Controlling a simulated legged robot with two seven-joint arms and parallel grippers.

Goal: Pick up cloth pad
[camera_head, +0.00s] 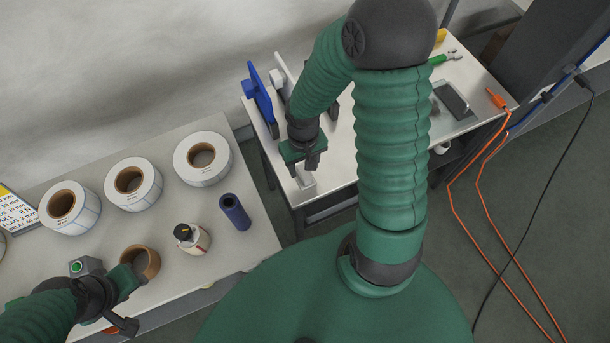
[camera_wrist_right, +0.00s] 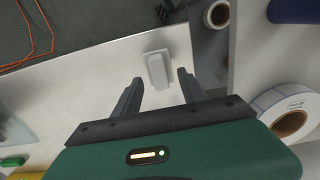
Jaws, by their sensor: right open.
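A small pale grey-white block-like piece, which looks like the cloth pad (camera_head: 306,183), lies on the white table near its front left edge. In the right wrist view the pad (camera_wrist_right: 157,66) lies ahead, lined up between the two fingers. My right gripper (camera_head: 303,167) points down above the pad, open and empty; its fingers (camera_wrist_right: 159,78) are apart. In the head view the gripper partly hides the pad. My left gripper (camera_head: 128,303) is at the lower left, beside a brown cardboard ring (camera_head: 151,264); its jaw opening is unclear.
Blue (camera_head: 261,94) and white upright holders stand behind the right gripper. A dark flat item (camera_head: 452,100) lies farther right. The left table carries label rolls (camera_head: 202,159), a bottle (camera_head: 192,239) and a blue cylinder (camera_head: 234,211). A floor gap separates the tables.

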